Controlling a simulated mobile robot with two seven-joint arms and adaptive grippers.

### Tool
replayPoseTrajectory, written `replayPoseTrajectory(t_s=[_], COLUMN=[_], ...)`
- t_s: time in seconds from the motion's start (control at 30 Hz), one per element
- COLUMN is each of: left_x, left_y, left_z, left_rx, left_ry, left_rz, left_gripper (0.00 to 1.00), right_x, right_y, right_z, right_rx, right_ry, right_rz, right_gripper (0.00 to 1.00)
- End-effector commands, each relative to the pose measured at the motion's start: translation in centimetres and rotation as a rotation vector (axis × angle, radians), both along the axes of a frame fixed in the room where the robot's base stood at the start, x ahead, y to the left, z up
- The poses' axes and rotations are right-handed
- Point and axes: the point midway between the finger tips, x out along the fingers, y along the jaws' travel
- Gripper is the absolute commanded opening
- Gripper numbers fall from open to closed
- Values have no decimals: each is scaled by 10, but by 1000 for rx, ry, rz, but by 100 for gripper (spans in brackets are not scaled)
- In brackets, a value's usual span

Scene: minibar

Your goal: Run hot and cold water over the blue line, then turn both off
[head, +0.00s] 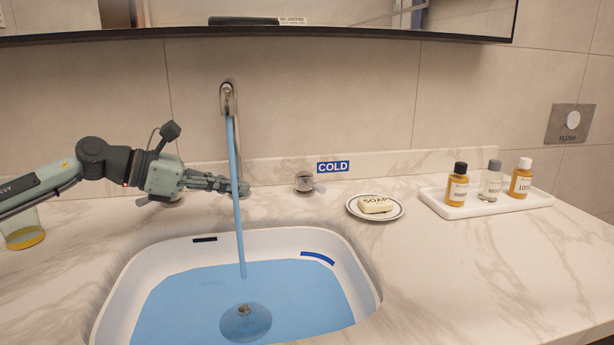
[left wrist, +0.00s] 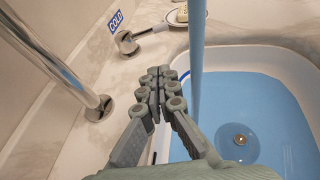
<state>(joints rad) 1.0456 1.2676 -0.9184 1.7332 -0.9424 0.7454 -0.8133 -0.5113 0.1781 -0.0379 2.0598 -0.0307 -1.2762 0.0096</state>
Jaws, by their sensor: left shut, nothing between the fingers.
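A blue stream of water (head: 236,200) runs from the wall spout (head: 228,100) into the white basin (head: 130,270). Blue water (head: 190,300) covers the basin's bottom, and its surface lies just below the blue line (head: 318,258) on the back right wall. The cold tap (head: 304,183) sits right of the spout under the COLD sign (head: 333,167); it also shows in the left wrist view (left wrist: 127,43). Another tap (head: 172,201) is partly hidden under my left gripper (head: 246,189). That gripper is shut and empty, its fingers beside the stream, left of the cold tap.
A soap dish (head: 351,207) holds a soap bar. A white tray (head: 455,210) with three bottles stands at the right. A glass (head: 25,230) stands at the far left. The drain (head: 245,320) shows through the water. A dark slot (head: 205,239) marks the basin's back wall.

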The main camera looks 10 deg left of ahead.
Motion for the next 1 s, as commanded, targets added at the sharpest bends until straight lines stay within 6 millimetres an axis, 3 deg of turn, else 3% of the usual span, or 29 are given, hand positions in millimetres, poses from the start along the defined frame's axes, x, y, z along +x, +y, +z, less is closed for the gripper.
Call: replayPoseTrajectory(t_s=[0.27, 0.67, 1.0], left_x=[8, 54, 78], left_y=[-13, -76, -105], left_z=[-5, -34, -29], left_rx=[-3, -2, -2], left_ry=[2, 2, 0], left_rz=[-3, -4, -1], left_gripper=[0, 0, 0], right_x=[-1, -4, -13], right_y=[0, 2, 1], right_z=[-7, -42, -71], right_rx=[3, 23, 29], right_ry=[7, 23, 40], right_rz=[1, 1, 5], right_gripper=[40, 40, 40])
